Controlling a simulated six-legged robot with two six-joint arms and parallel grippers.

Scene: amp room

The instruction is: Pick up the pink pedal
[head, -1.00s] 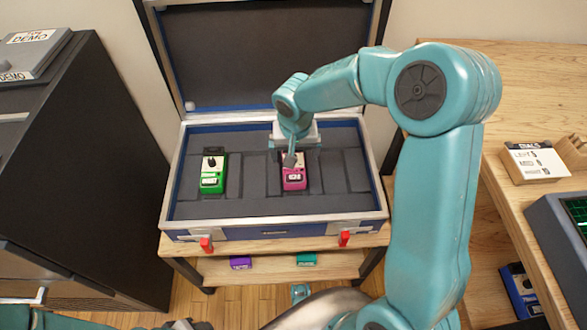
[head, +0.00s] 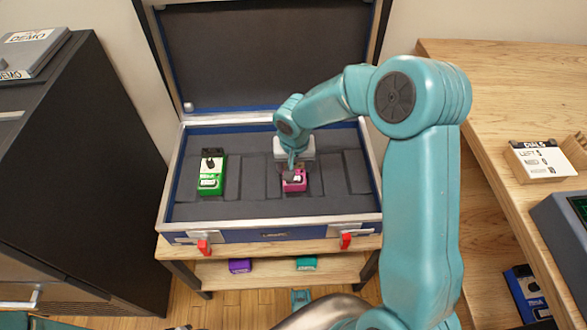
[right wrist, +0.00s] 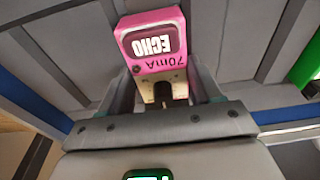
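The pink pedal (head: 293,186) lies in the foam of the open case, right of the middle, with its upper part hidden behind my right gripper (head: 291,175). In the right wrist view the pink pedal (right wrist: 152,38) shows its "ECHO" label. My right gripper's fingers (right wrist: 163,88) stand on both sides of the pedal's near end, close to it. They look open around it; contact is not clear. The pedal still rests in the case. Only a sliver of what seems my left gripper shows at the bottom edge of the head view.
A green pedal (head: 212,172) sits at the left in the case (head: 270,222), whose lid stands open behind. Purple (head: 240,265) and teal (head: 306,263) pedals lie on the shelf below. A dark cabinet stands left, a wooden desk (head: 500,85) right.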

